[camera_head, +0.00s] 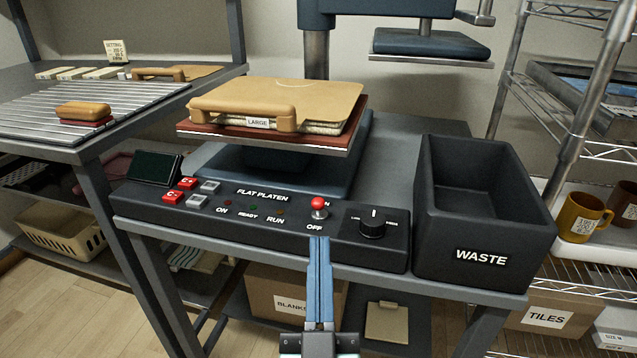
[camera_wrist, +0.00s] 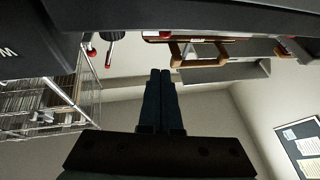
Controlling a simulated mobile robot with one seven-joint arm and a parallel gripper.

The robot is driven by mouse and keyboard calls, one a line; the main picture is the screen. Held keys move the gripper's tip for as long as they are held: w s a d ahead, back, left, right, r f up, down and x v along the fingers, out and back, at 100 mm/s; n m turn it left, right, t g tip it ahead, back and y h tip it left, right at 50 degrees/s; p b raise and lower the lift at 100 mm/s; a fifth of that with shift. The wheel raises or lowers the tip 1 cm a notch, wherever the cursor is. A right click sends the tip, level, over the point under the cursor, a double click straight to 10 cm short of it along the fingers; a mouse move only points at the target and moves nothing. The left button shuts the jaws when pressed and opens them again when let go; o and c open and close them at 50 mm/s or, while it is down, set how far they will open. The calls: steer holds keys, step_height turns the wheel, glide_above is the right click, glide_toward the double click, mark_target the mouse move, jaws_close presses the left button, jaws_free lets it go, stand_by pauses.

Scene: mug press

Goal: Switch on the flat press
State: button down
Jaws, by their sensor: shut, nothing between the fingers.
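The flat press has a dark control box (camera_head: 262,224) labelled FLAT PLATEN along its front. Its switch (camera_head: 318,204) is a short lever with a red ball, between an ON mark, partly hidden behind the ball, and an OFF mark below. I cannot tell clearly which way the lever leans. The ON, READY and RUN lamps look dim. My gripper (camera_head: 319,240) is shut and empty, with its blue fingers pointing at the box's front edge just below the OFF mark. In the wrist view its closed fingertips (camera_wrist: 161,72) show against the wall.
A dial (camera_head: 373,222) sits right of the switch, and red and grey buttons (camera_head: 187,190) sit at the left. A black WASTE bin (camera_head: 480,220) stands close on the right. The platen (camera_head: 270,132) above carries a board labelled LARGE (camera_head: 275,100).

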mark_target(318, 209)
steer(key=s+f+g+p, duration=0.1)
steer(key=s+f+p, duration=0.4)
steer(key=p, duration=0.3)
steer(key=shift+s+n+g, duration=0.3)
steer(key=shift+s+g, duration=0.1)
steer(key=shift+s, duration=0.5)
steer(key=b+x, duration=0.2)
steer(key=x, duration=1.2)
steer(key=shift+a+r, duration=0.1)
steer(key=shift+r, duration=0.15)
steer(key=shift+r+p, duration=0.1)
steer(key=shift+p, duration=0.85)
